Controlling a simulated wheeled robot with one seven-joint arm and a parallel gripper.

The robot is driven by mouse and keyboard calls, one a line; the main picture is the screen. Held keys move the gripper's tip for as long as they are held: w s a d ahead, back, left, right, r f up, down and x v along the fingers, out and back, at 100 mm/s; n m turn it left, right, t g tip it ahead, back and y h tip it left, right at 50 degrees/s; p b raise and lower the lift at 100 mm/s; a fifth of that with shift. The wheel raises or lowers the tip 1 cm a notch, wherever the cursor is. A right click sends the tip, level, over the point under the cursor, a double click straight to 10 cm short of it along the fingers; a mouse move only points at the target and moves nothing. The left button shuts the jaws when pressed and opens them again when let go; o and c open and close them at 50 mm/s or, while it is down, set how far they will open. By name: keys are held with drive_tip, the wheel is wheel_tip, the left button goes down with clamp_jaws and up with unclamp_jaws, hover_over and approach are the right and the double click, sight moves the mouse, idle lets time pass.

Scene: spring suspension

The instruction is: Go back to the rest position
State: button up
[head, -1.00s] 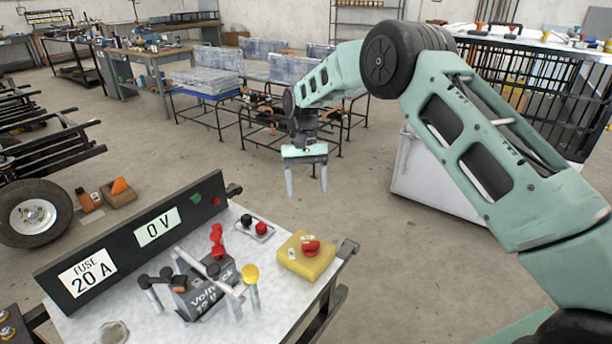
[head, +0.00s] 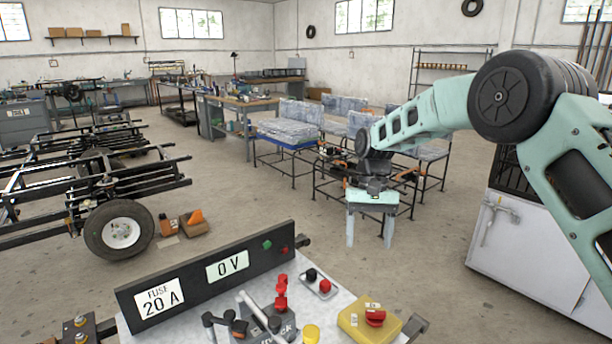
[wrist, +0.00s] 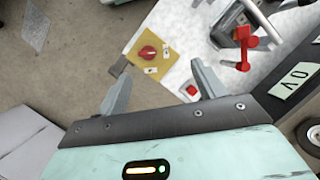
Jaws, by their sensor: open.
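My gripper (head: 370,228) is open and empty, hanging in the air beyond the far edge of the test bench (head: 330,325). My mint-green arm reaches in from the right side of the head view. In the wrist view my gripper (wrist: 158,90) shows two grey fingers spread apart with nothing between them. Below them are the bench top and a yellow box with a red rotary switch (wrist: 148,52). The same yellow box (head: 352,325) is at the bench's right in the head view.
The bench carries a black panel (head: 200,285) reading "FUSE 20 A" and "0 V", a red clamp (head: 281,292) and a battery, partly cut off. A wheeled chassis (head: 90,200) stands left, a white cabinet (head: 530,255) right. Open floor lies between.

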drive_tip(key=s+a+r+n+t+p, duration=0.15)
drive_tip(key=s+a+r, duration=0.25)
drive_tip(key=s, duration=0.5)
drive_tip(key=s+a+r+n+b, duration=0.1)
drive_tip(key=s+a+r+n, duration=0.25)
drive_tip(key=s, duration=0.45)
drive_tip(key=s+d+n+t+p, duration=0.1)
drive_tip(key=s+d+n+t, duration=0.1)
drive_tip(key=s, duration=1.7)
drive_tip(key=shift+s+d+f+n, duration=0.15)
drive_tip(key=shift+s+d+n, duration=0.3)
drive_tip(key=shift+d, duration=0.7)
drive_tip(key=shift+t, duration=0.25)
